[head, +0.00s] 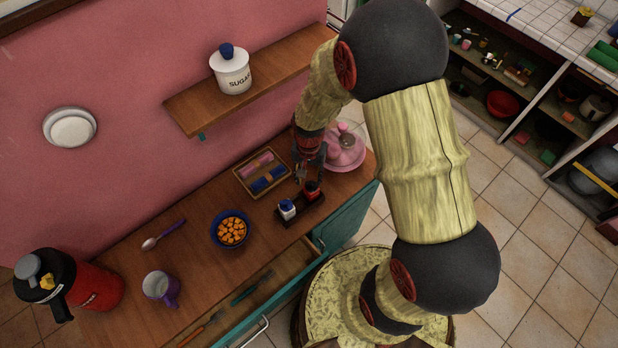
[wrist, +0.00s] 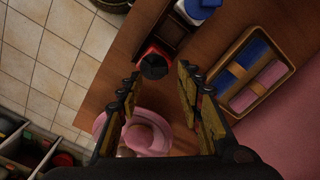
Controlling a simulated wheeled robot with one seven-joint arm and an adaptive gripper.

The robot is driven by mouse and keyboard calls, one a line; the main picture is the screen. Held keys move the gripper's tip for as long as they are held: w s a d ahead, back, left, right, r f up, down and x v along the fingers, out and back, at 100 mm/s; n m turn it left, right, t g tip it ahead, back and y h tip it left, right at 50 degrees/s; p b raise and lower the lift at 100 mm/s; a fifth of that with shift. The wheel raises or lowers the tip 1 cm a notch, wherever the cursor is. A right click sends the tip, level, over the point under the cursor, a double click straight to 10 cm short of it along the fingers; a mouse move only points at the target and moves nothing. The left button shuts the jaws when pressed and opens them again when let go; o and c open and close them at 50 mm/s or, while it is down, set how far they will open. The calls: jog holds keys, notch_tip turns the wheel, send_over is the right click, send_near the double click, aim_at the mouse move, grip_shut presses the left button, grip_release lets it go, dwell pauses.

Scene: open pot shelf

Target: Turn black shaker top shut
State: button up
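A red shaker (head: 312,193) with a black top stands in a dark holder (head: 298,217) on the wooden counter. In the wrist view the black top (wrist: 154,67) faces the camera, with the red body (wrist: 151,48) showing around it. A white shaker (head: 287,210) with a blue top stands beside it in the same holder. My gripper (head: 309,181) is just above the red shaker, pointing down. In the wrist view its fingers (wrist: 158,76) are spread apart, with the black top near the gap between their tips. I cannot tell whether either finger touches it.
A tray (head: 240,181) of blue and pink rolls lies behind the holder. A pink lidded dish (head: 357,157) is close behind my gripper. A blue bowl (head: 216,240) of orange cubes stands left. An open drawer (head: 306,246) juts out in front.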

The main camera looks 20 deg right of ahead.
aim_at(312, 191)
notch_tip(312, 191, up, 10)
jog(key=shift+r, duration=0.2)
dwell(0.7)
jog(key=s+r+n+t+b, duration=0.5)
jog(key=s+r+n+b, duration=0.1)
jog(key=s+r+b, duration=0.5)
jog(key=s+b, duration=0.2)
jog(key=s, duration=0.2)
jog(key=shift+s+a+n+t+b, duration=0.2)
jog(key=shift+a+n+t+b, duration=0.1)
jog(key=shift+n+b, duration=0.1)
